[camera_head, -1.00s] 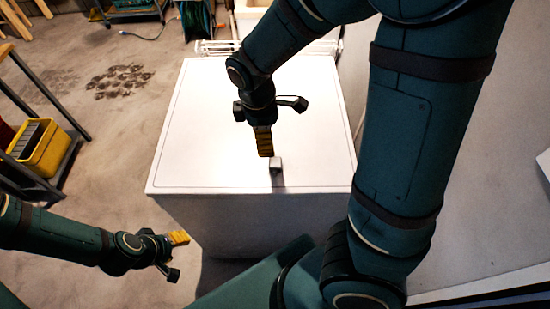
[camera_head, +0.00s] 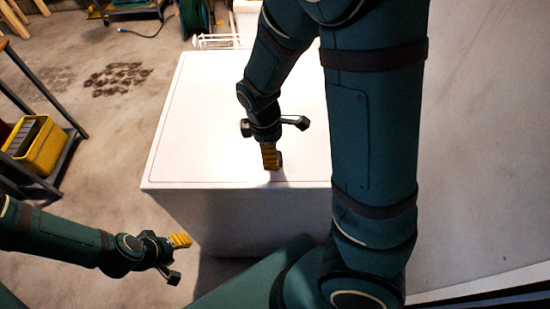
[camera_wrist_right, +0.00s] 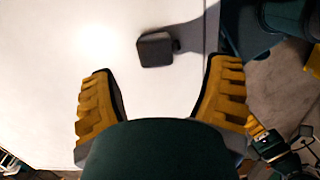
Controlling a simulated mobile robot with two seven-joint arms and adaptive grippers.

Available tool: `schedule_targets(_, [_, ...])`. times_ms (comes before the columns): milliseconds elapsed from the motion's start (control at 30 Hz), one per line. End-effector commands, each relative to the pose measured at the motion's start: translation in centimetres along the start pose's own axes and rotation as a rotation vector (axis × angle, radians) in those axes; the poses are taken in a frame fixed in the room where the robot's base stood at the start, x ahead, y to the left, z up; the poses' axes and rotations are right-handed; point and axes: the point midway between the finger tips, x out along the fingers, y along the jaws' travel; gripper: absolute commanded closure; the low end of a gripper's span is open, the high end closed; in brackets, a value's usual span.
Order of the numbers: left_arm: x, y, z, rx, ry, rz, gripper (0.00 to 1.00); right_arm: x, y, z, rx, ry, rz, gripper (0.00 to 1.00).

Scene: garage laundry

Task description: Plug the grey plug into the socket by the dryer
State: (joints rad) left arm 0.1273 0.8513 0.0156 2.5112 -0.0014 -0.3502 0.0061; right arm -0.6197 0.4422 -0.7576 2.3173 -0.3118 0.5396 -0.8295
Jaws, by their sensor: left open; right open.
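The grey plug (camera_wrist_right: 155,49) is a small dark block with a short stub. It lies on the white top of a box-shaped appliance (camera_head: 205,125), near its front edge. In the head view the plug is mostly hidden by my right gripper (camera_head: 271,160). In the right wrist view my right gripper (camera_wrist_right: 165,78) is open, its yellow fingers spread wide, with the plug ahead of the tips and not between them. My left gripper (camera_head: 178,257) is open and empty, low in front of the appliance's left corner. I see no socket.
A yellow bin (camera_head: 42,150) sits on a shelf rack at the left. A white wire rack (camera_head: 220,41) stands behind the appliance. A grey wall is at the right. The floor left of the appliance is clear, with dark stains.

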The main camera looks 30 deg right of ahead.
Motion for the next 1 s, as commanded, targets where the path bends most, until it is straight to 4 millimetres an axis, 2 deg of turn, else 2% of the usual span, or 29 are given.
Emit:
schedule_targets(167, [0.1, 0.0, 0.0, 0.000, 0.000, 0.000, 0.53, 0.2, 0.0, 0.0, 0.001, 0.000, 0.000, 0.22])
schedule_targets(533, [2.1, -0.8, 0.1, 0.002, 0.002, 0.000, 0.53, 4.9, 0.5, 0.3, 0.001, -0.001, -0.002, 0.22])
schedule_targets(967, [2.1, -0.8, 0.0, 0.003, 0.004, 0.000, 0.53, 5.2, 0.5, 0.3, 0.000, 0.001, 0.000, 0.22])
schedule_targets(1000, [2.1, -0.8, 0.0, 0.003, 0.004, 0.000, 0.53, 5.2, 0.5, 0.3, 0.000, 0.001, 0.000, 0.32])
